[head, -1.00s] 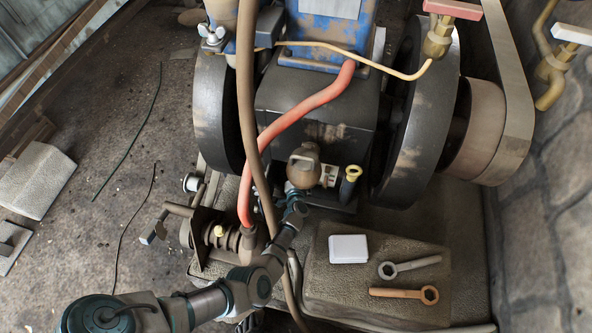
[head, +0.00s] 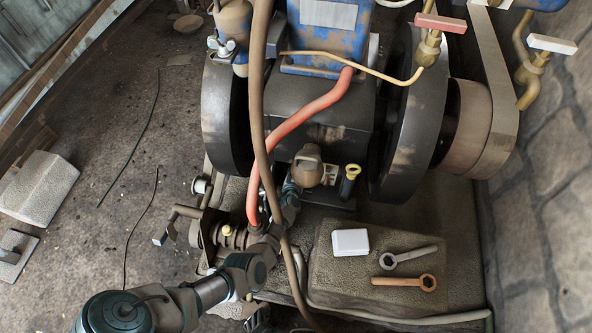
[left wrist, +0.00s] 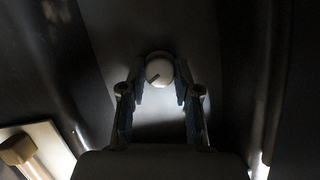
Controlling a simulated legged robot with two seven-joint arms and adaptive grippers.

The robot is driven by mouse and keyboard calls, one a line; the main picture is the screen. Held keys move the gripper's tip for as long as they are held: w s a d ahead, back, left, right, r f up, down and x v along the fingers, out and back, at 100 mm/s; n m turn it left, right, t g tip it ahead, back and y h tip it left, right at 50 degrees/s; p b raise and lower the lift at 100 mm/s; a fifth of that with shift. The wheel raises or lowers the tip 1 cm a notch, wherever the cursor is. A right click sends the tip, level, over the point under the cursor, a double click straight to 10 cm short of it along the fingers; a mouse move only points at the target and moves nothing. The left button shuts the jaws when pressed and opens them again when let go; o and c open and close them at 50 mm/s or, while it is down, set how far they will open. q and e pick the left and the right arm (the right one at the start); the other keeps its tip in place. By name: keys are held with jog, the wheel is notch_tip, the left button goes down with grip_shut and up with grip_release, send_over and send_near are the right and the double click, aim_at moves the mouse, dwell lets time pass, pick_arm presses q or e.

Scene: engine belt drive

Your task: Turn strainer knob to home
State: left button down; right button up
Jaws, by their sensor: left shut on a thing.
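A round pale knob (left wrist: 158,71) with a dark pointer line shows in the left wrist view, the line aimed to the lower left. My left gripper (left wrist: 160,88) has a finger on each side of the knob and is shut on it. In the head view my left gripper (head: 292,190) reaches in low on the engine front, beside a brown rounded fitting (head: 307,166). The knob itself is hidden there by the gripper and engine parts.
A red hose (head: 300,118) and a brown hose (head: 259,130) run close to my left arm. Large dark flywheels (head: 412,110) flank the engine. A stone block (head: 330,270) on the right carries a white box (head: 350,242) and two wrenches (head: 408,257).

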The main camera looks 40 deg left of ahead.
pick_arm(q)
jog(key=shift+s+d+f, duration=0.1)
jog(key=shift+d+f, duration=0.1)
jog(key=shift+f, duration=0.1)
jog(key=c, duration=1)
grip_release()
jog(key=shift+o, duration=0.9)
jog(key=shift+a+r, duration=0.1)
jog(key=v, duration=0.7)
jog(key=shift+s, duration=0.1)
